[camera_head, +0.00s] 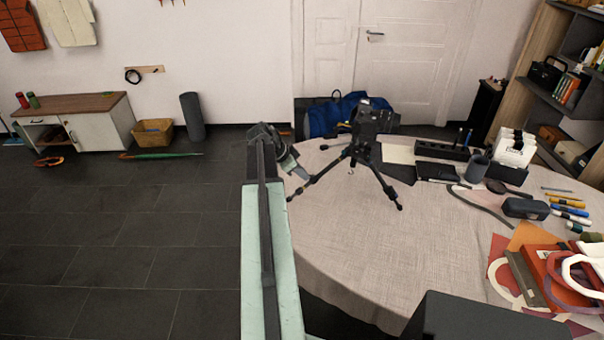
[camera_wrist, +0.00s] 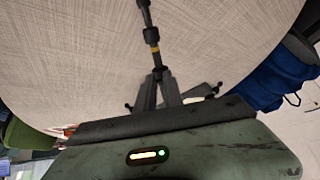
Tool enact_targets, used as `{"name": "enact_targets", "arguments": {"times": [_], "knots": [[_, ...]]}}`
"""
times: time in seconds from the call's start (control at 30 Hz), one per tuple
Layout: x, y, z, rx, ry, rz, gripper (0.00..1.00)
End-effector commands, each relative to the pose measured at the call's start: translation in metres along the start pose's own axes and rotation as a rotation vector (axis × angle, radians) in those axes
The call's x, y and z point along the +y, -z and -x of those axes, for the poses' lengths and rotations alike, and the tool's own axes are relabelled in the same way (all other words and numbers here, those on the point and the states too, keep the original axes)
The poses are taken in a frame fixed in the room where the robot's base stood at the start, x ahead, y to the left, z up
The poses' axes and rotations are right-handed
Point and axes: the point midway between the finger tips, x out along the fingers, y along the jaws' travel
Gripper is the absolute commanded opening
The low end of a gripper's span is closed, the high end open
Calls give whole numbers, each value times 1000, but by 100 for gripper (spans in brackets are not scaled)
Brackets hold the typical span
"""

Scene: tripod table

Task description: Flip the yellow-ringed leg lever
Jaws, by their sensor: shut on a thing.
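The black tripod (camera_head: 362,140) stands upright on the round table with its legs spread. One leg (camera_head: 330,170) reaches toward my gripper (camera_head: 299,172) at the table's left side. In the wrist view, this leg (camera_wrist: 146,18) comes down from the top and carries a yellow ring (camera_wrist: 154,50). A small dark lever (camera_wrist: 158,72) sits just below the ring, between the tips of my gripper (camera_wrist: 158,80). The fingers are close together and shut on the lever. Its exact angle is hard to tell. In the head view my arm hides the table edge beside the gripper.
The cloth-covered table (camera_head: 345,250) is clear in front of the tripod. A dark pen tray (camera_head: 440,151), a cup (camera_head: 477,168) and a red folder (camera_head: 555,275) lie to the right. A blue bag (camera_head: 335,115) is behind the tripod.

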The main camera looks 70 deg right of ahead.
Motion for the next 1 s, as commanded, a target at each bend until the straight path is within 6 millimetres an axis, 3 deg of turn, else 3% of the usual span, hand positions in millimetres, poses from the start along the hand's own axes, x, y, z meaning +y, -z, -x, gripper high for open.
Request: {"name": "enact_targets", "arguments": {"times": [1.0], "knots": [[0, 8, 3, 2, 0, 0, 0]]}}
